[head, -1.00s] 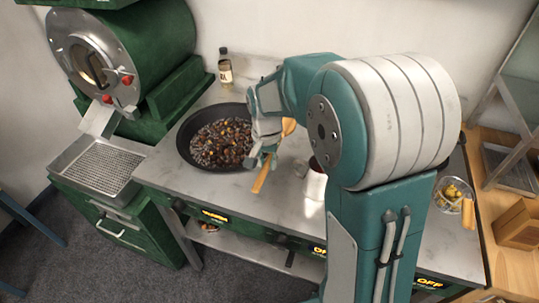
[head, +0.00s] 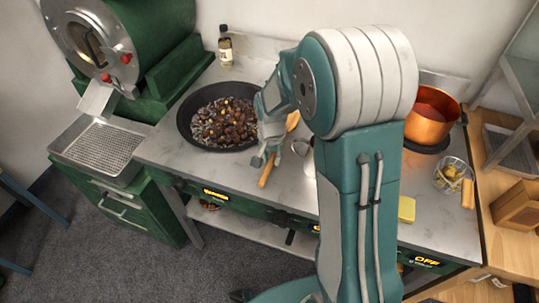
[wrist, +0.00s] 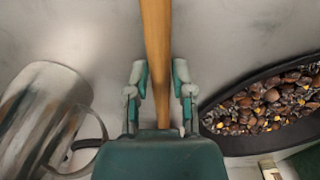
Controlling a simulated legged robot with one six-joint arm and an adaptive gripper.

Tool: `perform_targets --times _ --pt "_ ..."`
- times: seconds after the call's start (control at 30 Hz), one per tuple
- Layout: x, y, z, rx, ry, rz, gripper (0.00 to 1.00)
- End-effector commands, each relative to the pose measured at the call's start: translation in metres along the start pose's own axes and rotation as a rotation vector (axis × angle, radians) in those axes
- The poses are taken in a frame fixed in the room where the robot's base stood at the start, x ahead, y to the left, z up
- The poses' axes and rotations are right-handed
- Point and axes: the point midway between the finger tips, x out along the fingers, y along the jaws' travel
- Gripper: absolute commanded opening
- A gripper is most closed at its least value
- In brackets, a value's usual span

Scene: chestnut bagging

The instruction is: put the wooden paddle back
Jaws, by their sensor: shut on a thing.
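The wooden paddle (head: 266,171) is a light-brown wooden tool with a long thin handle. My gripper (head: 268,150) is shut on it at the counter's front side, just right of the dark pan. In the wrist view the paddle's handle (wrist: 156,50) runs up the middle of the picture, and my gripper (wrist: 160,85) has one finger on each side of it. A wider wooden part of the paddle shows behind my gripper in the head view. My gripper hides the middle of the paddle.
A dark pan (head: 181,120) of chestnuts stands left of my gripper. A metal jug (wrist: 45,115) stands close on the other side. A copper pot (head: 432,115), a glass bowl (head: 452,174) and a yellow block (head: 406,209) are farther right. A bottle (head: 225,50) stands at the back.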

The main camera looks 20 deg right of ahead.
Motion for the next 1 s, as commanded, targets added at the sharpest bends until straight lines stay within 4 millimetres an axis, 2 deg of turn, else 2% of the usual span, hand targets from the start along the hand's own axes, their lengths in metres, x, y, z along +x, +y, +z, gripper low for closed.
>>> perform_targets --times 0.7,0.73,0.77,0.8,1.0 --pt "0.0072 -0.0012 0.0007 0.001 0.001 0.002 0.00" --pt "0.0071 -0.0011 0.0005 0.001 0.001 0.001 0.39" --pt "0.0069 -0.0010 0.0004 0.001 0.001 0.001 0.53" --pt "0.0069 -0.0009 0.0004 0.001 0.001 0.001 0.71" --pt "0.0068 -0.0018 0.0011 0.001 0.001 0.002 0.71"
